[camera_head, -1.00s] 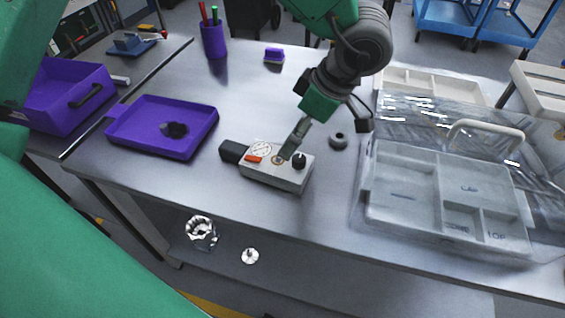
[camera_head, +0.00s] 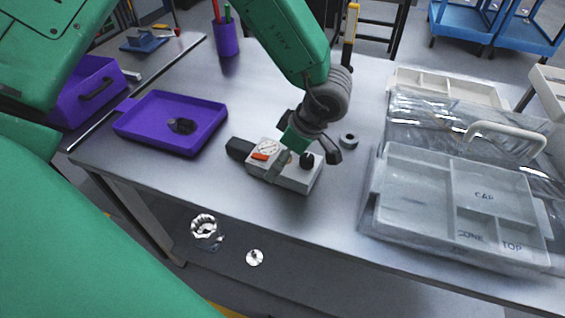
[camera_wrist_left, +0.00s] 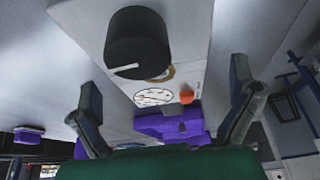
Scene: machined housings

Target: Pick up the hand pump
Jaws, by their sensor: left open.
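The hand pump appears to be the pale grey box (camera_head: 300,178) with a round gauge, an orange part, a dark knob and a black end, lying on the metal table. My left gripper (camera_head: 290,168) is open, pointing down over the pump, with a finger in front of its near side. In the left wrist view, the pump's pale body with gauge and knob (camera_wrist_left: 138,42) lies between the two spread fingers of my left gripper (camera_wrist_left: 165,80). I cannot tell whether the fingers touch it. My right gripper is not in view.
A purple tray (camera_head: 212,132) with a dark part in it lies left of the pump. A dark ring (camera_head: 348,140) stands close on the right. Pale compartment trays (camera_head: 425,178) and a clear cover with a handle fill the right side. A purple pen cup (camera_head: 227,40) stands behind.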

